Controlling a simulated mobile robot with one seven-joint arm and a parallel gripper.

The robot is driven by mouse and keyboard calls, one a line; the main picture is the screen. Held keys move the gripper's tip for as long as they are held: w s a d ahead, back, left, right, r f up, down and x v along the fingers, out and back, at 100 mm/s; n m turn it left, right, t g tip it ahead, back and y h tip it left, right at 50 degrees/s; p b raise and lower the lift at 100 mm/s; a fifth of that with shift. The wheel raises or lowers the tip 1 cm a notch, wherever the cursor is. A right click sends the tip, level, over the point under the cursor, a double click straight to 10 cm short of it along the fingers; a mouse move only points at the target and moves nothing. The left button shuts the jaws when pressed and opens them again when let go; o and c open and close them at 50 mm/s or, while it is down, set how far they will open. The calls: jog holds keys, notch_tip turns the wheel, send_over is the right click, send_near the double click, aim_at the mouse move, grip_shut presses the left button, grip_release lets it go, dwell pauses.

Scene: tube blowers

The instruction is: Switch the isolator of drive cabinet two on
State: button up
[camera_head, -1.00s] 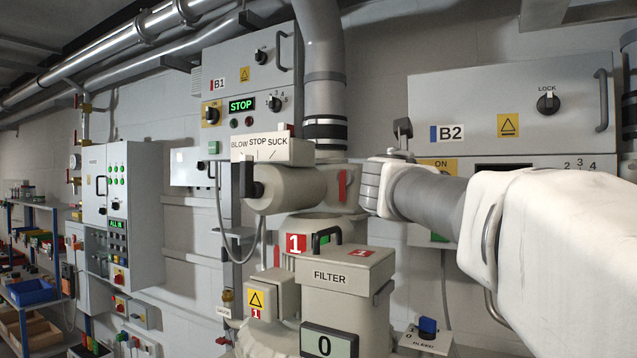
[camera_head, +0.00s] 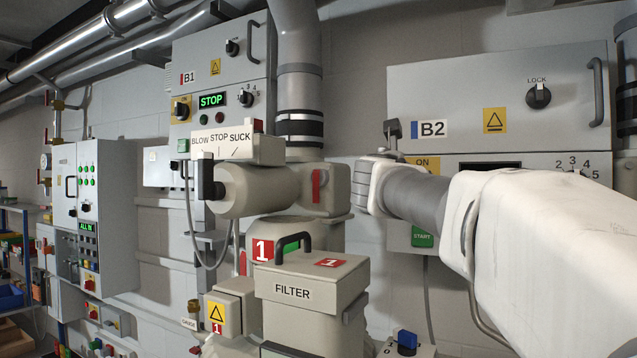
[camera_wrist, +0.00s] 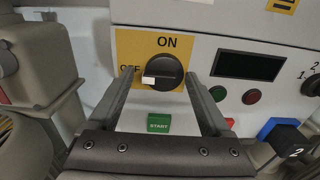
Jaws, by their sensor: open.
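Drive cabinet B2 (camera_head: 440,90) is the grey box at the right in the head view. Its isolator is a black rotary knob (camera_wrist: 165,69) on a yellow plate (camera_wrist: 128,42) in the wrist view. The white pointer points left, at OFF; ON is printed above. In the head view only a corner of the yellow plate shows, as my arm hides the knob. My gripper (camera_wrist: 162,78) is open, its two fingers to the left and right of the knob in the wrist view. Whether they touch it I cannot tell.
Below the knob is a green START button (camera_wrist: 158,123). A dark display (camera_wrist: 248,65) and red and green lamps sit to its right. A blower with a FILTER box (camera_head: 310,285) stands left of my arm. Cabinet B1 (camera_head: 220,50) is farther left.

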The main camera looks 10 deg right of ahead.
jog(key=shift+s, duration=0.1)
grip_shut()
dwell(0.3)
jog(key=shift+a+m, duration=0.1)
jog(key=shift+m, duration=0.2)
jog(key=shift+s+d+m+b, duration=0.15)
jog(key=shift+m+b, duration=1.45)
jog(key=shift+m, duration=1.25)
jog(key=shift+d+m+b, duration=0.15)
jog(key=shift+m+b, duration=1.5)
jog(key=shift+m, duration=1.25)
jog(key=shift+s+d+m+b, duration=0.15)
jog(key=shift+m+b, duration=1.45)
jog(key=shift+m, duration=1.25)
jog(key=shift+r, duration=0.1)
